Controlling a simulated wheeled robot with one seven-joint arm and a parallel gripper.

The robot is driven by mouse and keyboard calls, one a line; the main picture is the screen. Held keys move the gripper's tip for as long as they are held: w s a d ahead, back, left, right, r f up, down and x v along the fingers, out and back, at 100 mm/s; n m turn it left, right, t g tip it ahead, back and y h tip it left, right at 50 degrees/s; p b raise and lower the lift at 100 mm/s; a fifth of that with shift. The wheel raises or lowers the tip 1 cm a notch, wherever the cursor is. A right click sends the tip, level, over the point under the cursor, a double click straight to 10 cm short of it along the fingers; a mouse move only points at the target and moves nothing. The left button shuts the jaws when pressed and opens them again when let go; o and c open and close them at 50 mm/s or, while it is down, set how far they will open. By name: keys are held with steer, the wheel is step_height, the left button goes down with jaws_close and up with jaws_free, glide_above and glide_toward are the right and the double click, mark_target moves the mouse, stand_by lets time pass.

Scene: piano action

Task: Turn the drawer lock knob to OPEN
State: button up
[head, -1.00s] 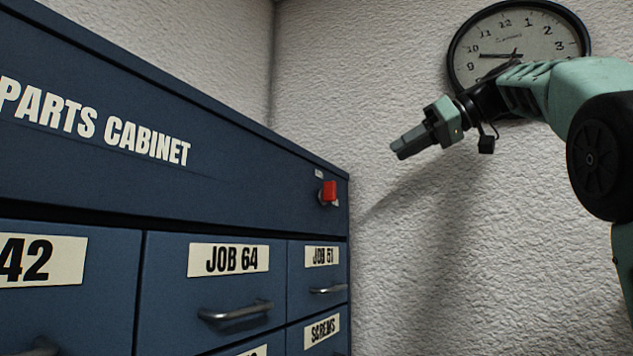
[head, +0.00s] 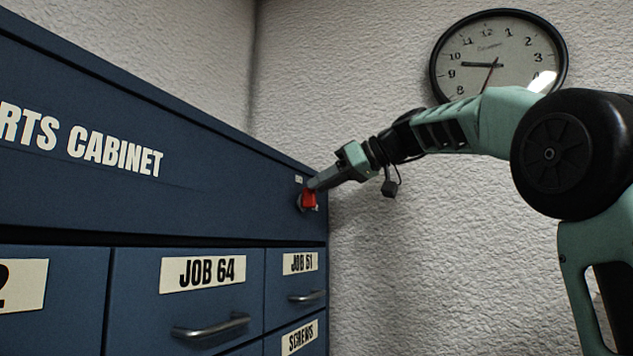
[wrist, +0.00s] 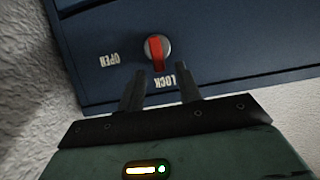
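The lock knob (head: 309,200) is red and sits at the upper right of the blue cabinet front. In the wrist view the knob (wrist: 156,50) is a red bar on a round silver base, its lower end by the LOCK label (wrist: 172,81). The OPEN label (wrist: 110,60) is to its left; both labels look upside down there. My gripper (wrist: 160,76) is open, with its two fingers apart and the knob just ahead of the gap between them. In the head view my gripper (head: 316,184) overlaps the knob's top edge; contact cannot be told.
The parts cabinet (head: 220,190) fills the left, with labelled drawers and metal handles (head: 210,328) below the knob. A textured wall stands behind, with a round clock (head: 500,55) above my arm. Space to the cabinet's right is clear.

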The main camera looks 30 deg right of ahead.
steer(key=shift+x, duration=1.1)
jaws_close()
steer(key=shift+d, duration=0.1)
steer(key=d+f+m+y, duration=0.1)
steer(key=m+y, duration=0.1)
steer(key=m, duration=0.2)
steer(key=w+f+m+y+b, duration=0.1)
steer(key=m+y, duration=0.2)
steer(key=m, duration=0.2)
steer(key=d+f+m+g+y+b, duration=0.1)
steer(key=m+y, duration=0.1)
steer(key=m, duration=0.2)
steer(key=shift+w+d+f+y, duration=0.1)
steer(key=shift+w+d+y, duration=0.2)
steer(key=shift+w, duration=0.1)
steer(key=shift+m, duration=0.4)
